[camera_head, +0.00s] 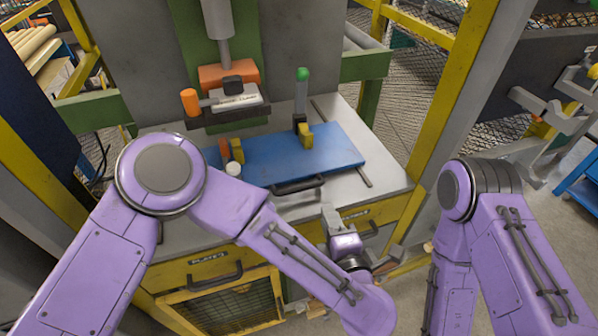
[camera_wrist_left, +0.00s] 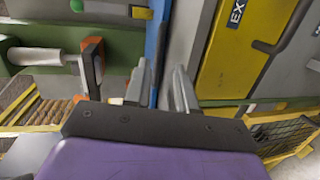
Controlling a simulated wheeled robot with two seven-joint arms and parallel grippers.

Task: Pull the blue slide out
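The blue slide (camera_head: 270,158) is a flat blue plate on the grey worktop, under the press. A dark bar handle (camera_head: 298,186) is on its front edge. Two yellow blocks, an orange block and a white round piece are on or beside the plate. My left gripper (camera_head: 330,214) is just in front of and to the right of the handle, apparently clear of it. In the left wrist view its fingers (camera_wrist_left: 160,88) stand apart, with the slide's blue edge (camera_wrist_left: 158,38) beyond the gap. My right gripper is not visible.
The press head (camera_head: 230,95), with an orange knob (camera_head: 189,101), hangs over the plate. A green-topped post (camera_head: 301,90) stands behind it. Yellow drawers (camera_head: 205,262) with dark handles are below the worktop's front edge. Yellow posts flank the station.

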